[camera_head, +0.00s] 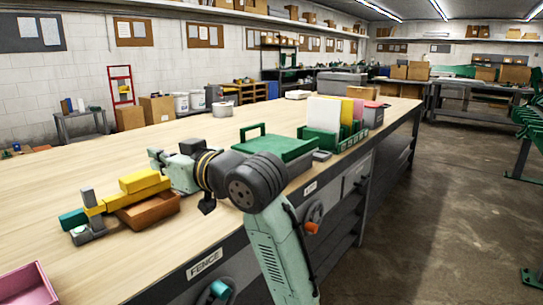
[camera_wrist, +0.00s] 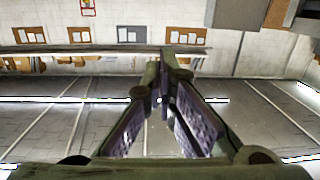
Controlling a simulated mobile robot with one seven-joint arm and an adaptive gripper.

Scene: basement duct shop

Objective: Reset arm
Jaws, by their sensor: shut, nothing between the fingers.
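My arm (camera_head: 275,245) rises from the bottom of the head view and bends at a dark joint over the near edge of the workbench. Its far end points left above the bench top. My gripper (camera_wrist: 163,95) shows in the wrist view, with two dark fingers bearing purple-grey pads. It is shut with nothing held. In the head view the fingertips are too small to make out clearly. The wrist camera faces the far wall and the ceiling lights, and the bench does not show there.
A green case (camera_head: 275,147) and a file rack stand behind the elbow. A pink bin (camera_head: 25,285) is at lower left. The bench's left middle is clear.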

